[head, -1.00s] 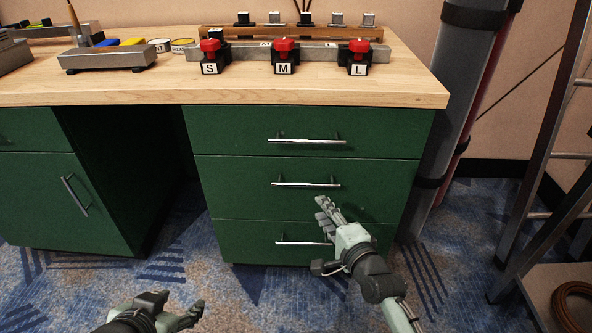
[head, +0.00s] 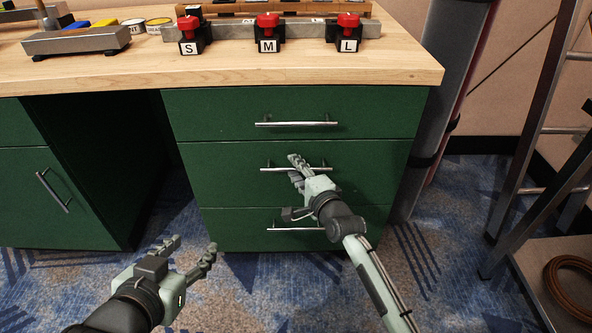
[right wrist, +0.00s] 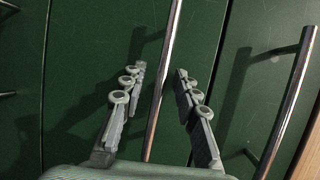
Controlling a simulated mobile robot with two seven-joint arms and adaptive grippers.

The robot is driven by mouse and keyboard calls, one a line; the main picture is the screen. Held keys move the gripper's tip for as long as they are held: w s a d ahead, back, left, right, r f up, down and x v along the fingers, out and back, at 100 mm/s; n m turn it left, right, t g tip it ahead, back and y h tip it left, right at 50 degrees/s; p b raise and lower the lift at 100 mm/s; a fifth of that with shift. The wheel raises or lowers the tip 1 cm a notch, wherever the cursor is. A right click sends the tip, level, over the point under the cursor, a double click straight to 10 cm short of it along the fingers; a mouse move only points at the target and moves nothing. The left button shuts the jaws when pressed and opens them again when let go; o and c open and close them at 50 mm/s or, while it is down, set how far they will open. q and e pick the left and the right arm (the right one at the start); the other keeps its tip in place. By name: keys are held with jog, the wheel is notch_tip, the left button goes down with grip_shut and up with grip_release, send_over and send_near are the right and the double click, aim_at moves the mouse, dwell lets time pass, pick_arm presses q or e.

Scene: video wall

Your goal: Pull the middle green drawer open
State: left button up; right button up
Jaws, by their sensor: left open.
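The middle green drawer (head: 370,174) looks shut, flush with the drawers above and below. Its silver bar handle (head: 318,169) is partly covered by my right gripper (head: 297,171) in the head view. In the right wrist view the middle handle (right wrist: 163,85) runs lengthwise between the two fingers of my right gripper (right wrist: 158,85). The fingers are apart, with a gap on each side of the bar; whether either touches it further in, I cannot tell. My left gripper (head: 193,247) is open and empty, low in front of the cabinet, away from the drawers.
The top drawer handle (head: 296,123) is above and the bottom drawer handle (head: 285,228) below. The wooden worktop (head: 310,68) overhangs the drawers and carries red-knobbed S, M and L blocks. A cupboard (head: 50,200) stands left, a metal ladder (head: 540,130) right. Carpet in front is open.

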grip_shut()
dwell(0.6)
